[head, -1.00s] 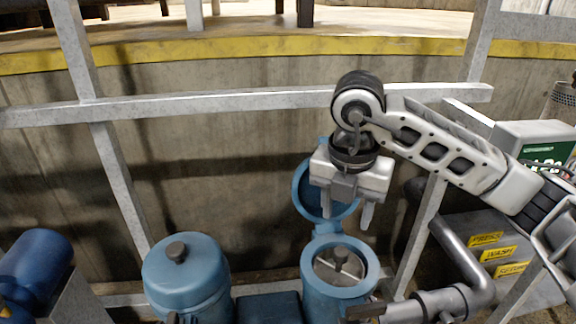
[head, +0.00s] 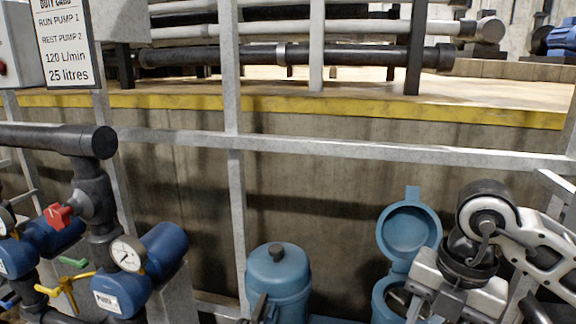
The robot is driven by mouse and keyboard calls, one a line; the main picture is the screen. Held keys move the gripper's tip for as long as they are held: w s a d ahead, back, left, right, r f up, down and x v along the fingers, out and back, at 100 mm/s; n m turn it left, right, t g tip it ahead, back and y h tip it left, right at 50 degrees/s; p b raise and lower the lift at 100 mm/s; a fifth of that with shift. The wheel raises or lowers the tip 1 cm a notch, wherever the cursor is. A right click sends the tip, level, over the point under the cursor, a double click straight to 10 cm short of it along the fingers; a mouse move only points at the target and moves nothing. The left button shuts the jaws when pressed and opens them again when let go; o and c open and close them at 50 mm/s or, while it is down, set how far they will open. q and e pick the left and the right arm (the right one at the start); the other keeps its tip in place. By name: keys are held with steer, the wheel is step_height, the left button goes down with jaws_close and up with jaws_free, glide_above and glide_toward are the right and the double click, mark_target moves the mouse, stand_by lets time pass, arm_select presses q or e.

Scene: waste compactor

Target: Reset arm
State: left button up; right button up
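My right arm comes in from the right edge in the head view. Its gripper (head: 440,312) hangs at the lower right, pointing down, in front of and to the right of the open blue canister (head: 383,297). Its fingers look apart, with nothing seen between them, but the tips are partly cut off by the bottom edge. The canister's round lid (head: 409,232) stands raised behind it. The gripper hides part of the canister's mouth. My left arm and gripper are out of view.
A closed blue canister (head: 279,277) stands left of the open one. Blue pumps, a gauge (head: 127,253), a red valve handle (head: 58,215) and dark pipes fill the left. A grey rail (head: 350,149) crosses before the concrete wall. A sign (head: 66,40) hangs upper left.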

steer(key=s+a+f+n+g+y, duration=0.1)
steer(key=s+a+n+g+y, duration=0.2)
steer(key=a, duration=0.4)
steer(key=s+a+n+y, duration=0.1)
steer(key=s+a+y, duration=0.2)
steer(key=a+y, duration=0.3)
steer(key=s+a+r+m+t+y+p, duration=0.15)
steer(key=a+r+m+y, duration=0.25)
steer(key=a+r+y, duration=0.6)
steer(key=w+d+f+m+t+h, duration=0.4)
steer(key=d+f+m+t+h, duration=0.1)
steer(key=m+t, duration=0.5)
steer(key=w+d+f+m+t+h, duration=0.4)
steer(key=d+m+t, duration=0.2)
steer(key=m+t, duration=0.4)
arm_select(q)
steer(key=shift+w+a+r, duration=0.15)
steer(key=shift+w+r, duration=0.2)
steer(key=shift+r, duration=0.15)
arm_select(e)
steer(key=s+d+f+m+g+h, duration=0.2)
steer(key=s+f+m+g+h, duration=0.1)
steer(key=f, duration=0.7)
steer(key=s+d+f+m+g+h, duration=0.3)
steer(key=s+f, duration=0.4)
steer(key=f, duration=0.3)
steer(key=shift+g+h, duration=0.8)
steer(key=shift+g, duration=0.25)
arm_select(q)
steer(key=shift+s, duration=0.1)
